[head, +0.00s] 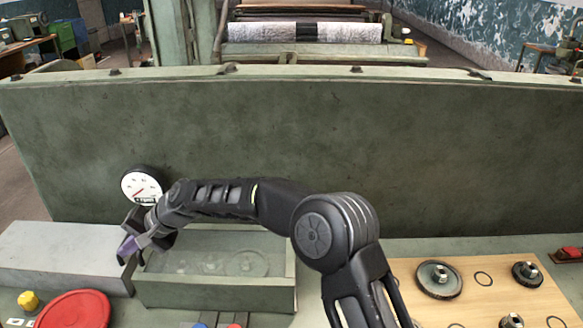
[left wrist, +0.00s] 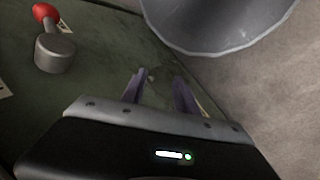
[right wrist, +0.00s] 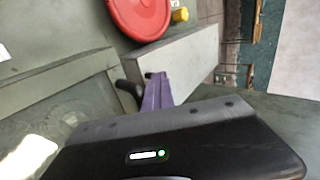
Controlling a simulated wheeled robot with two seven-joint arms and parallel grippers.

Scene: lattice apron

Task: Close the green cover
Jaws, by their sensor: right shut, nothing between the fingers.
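The green box (head: 215,293) stands on the bench below the tall green panel. Gears show hazily inside its top, and I cannot tell whether a clear pane lies over them. The box's green frame also shows in the right wrist view (right wrist: 60,80). No separate green cover can be told apart with certainty. My right gripper (head: 128,248) is shut and empty at the box's left end, beside a dark handle-like part (right wrist: 130,90); contact is unclear. My left gripper (left wrist: 160,92) shows only in the left wrist view, with its purple fingers apart and nothing between them.
A grey slab (head: 55,250) lies left of the box, with a red disc (head: 75,310) and a yellow knob (head: 28,300) before it. A gauge (head: 141,186) is on the panel. A wooden board (head: 460,290) with gears lies right. A red-knobbed lever (left wrist: 47,30) stands near my left gripper.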

